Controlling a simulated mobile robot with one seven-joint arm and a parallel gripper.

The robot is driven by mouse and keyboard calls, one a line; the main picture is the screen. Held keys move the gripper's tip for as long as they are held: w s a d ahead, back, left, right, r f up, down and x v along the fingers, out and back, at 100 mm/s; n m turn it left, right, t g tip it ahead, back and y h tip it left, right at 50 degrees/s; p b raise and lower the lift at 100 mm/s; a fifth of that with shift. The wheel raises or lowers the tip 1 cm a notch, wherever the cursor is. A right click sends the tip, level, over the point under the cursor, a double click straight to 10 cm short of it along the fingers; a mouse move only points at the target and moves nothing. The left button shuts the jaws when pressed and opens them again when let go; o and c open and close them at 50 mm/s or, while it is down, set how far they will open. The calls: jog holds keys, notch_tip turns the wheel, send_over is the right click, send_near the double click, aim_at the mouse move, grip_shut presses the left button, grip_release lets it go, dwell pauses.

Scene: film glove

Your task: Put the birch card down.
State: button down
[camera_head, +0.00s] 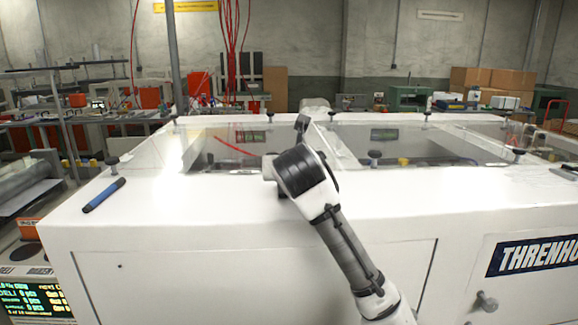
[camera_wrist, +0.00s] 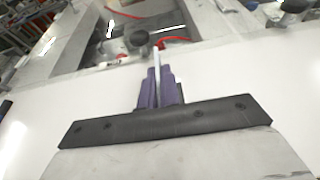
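My gripper (camera_wrist: 158,88) shows in the wrist view with its two purple fingers close together. A thin pale strip (camera_wrist: 156,62) stands between the fingers and sticks out past their tips. It looks like the birch card seen edge-on, so its face cannot be seen. The gripper is over the white top of a large machine (camera_head: 200,210). The height of the card above that top cannot be told. In the head view my arm's black wrist hides most of the gripper and the card.
A blue marker (camera_head: 104,195) lies on the machine top at the left. Glass covers (camera_head: 235,147) with black knobs (camera_head: 374,158) lie behind my arm. Cardboard boxes (camera_head: 490,80) stand far back.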

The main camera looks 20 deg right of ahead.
jog(key=shift+f, duration=0.2)
jog(key=c, duration=1.6)
grip_release()
jog(key=shift+r, duration=0.25)
jog(key=b+v, duration=0.4)
jog(key=v, duration=0.8)
jog(key=shift+f, duration=0.1)
